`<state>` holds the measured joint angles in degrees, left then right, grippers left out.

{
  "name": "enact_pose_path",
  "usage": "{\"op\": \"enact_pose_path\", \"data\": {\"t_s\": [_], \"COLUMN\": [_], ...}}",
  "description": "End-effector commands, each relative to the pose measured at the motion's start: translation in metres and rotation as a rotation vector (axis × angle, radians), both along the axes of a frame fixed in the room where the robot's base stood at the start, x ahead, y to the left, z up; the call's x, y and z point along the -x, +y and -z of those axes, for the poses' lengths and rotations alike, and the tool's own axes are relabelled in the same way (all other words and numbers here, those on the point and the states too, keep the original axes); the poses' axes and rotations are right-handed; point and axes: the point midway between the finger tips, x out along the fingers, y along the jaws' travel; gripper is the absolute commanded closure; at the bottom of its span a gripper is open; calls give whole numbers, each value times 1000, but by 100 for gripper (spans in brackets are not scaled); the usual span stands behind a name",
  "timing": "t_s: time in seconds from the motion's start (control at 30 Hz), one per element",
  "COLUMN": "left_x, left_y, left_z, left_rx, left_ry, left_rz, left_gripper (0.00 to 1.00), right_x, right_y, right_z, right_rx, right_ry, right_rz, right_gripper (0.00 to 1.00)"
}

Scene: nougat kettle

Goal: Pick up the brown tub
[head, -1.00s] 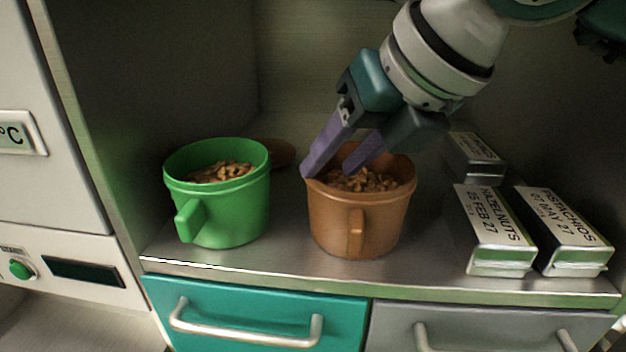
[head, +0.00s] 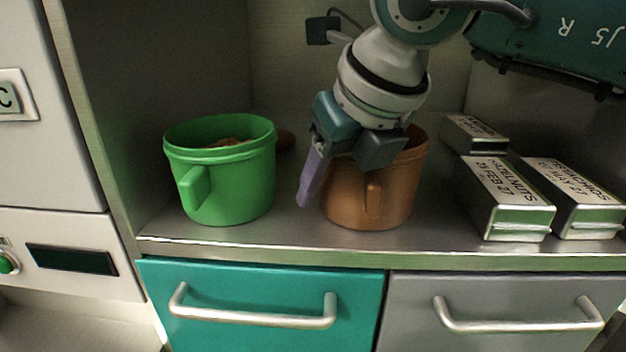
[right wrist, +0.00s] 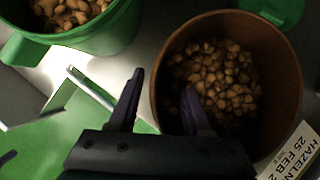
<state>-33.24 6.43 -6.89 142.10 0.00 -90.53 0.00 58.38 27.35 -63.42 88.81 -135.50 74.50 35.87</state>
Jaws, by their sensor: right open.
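The brown tub (head: 392,190) stands upright on the metal shelf, its handle facing the front. My right gripper (head: 322,190) is open at the tub's left rim. One purple finger is outside the wall. The other is hidden behind the wall in the head view. In the right wrist view my right gripper (right wrist: 161,84) has the rim between its fingers, with one finger over the inside of the tub; contact cannot be told. My left gripper is not in view.
A green tub (head: 230,185) with nuts stands to the left, with a gap between the tubs. Labelled metal boxes, hazelnuts (head: 505,195) and another (head: 575,195), lie to the right, with a smaller box (head: 474,133) behind. A teal drawer (head: 255,285) is below the shelf edge.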

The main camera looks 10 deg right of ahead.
Motion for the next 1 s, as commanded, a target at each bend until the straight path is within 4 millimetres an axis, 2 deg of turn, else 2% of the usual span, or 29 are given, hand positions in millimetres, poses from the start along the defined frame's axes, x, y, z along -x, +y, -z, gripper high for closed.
{"op": "enact_pose_path", "data": {"t_s": [0.2,0.63,1.0], "left_x": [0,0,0], "left_y": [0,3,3], "left_z": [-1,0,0], "left_rx": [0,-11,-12], "left_ry": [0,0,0], "left_rz": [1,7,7], "left_gripper": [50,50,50], "right_x": [0,0,0], "right_y": [0,0,0], "right_z": [-1,-1,0], "right_rx": [0,0,-1], "right_ry": [-1,0,0], "right_rz": [0,0,0], "right_gripper": [52,100,100]}}
